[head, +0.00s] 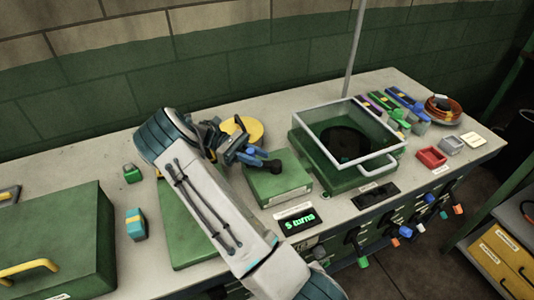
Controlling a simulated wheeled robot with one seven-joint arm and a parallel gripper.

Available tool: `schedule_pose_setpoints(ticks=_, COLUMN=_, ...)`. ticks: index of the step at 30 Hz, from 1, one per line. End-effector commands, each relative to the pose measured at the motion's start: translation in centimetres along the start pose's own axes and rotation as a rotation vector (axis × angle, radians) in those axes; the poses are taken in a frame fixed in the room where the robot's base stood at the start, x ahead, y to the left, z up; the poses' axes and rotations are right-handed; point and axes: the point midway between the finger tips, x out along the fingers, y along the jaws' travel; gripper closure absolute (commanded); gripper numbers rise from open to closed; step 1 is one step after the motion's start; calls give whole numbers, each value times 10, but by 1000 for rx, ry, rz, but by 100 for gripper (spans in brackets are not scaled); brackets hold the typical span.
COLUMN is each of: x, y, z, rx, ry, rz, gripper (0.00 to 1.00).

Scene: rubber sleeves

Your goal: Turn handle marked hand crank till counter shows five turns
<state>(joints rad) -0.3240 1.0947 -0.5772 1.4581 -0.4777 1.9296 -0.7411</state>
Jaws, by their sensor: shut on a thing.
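The hand crank sits on a green box (277,188) near the middle of the bench. Its dark handle knob (272,166) shows at the tip of my gripper (262,160). My gripper has blue fingers and is shut on the crank handle; the arm and fingers hide most of the crank. The counter (299,222) stands in front of the box, and its green lit digits read "5 turns". The lettering on the box's front label is too small to read.
A clear-lidded green case (329,174) stands right of the crank box. Red (431,157) and grey (451,145) trays lie farther right. A large green box (60,238) with a yellow handle is at left. A yellow round thing (242,130) is behind my gripper.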

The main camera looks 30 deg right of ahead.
Motion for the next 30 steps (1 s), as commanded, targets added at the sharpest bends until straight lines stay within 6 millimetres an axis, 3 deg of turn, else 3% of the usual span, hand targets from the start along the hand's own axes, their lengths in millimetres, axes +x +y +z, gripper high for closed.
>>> schedule_pose_setpoints(ticks=21, x=-4, y=-4, z=-1, rx=-2, ry=5, rz=-65, gripper=100)
schedule_pose_setpoints(ticks=22, x=-4, y=-4, z=-1, rx=-2, ry=4, rz=-66, gripper=70)
schedule_pose_setpoints(ticks=24, x=-3, y=-4, z=-1, rx=-2, ry=4, rz=-66, gripper=54)
schedule_pose_setpoints(ticks=30, x=-2, y=-2, z=0, rx=-2, ry=3, rz=-68, gripper=54)
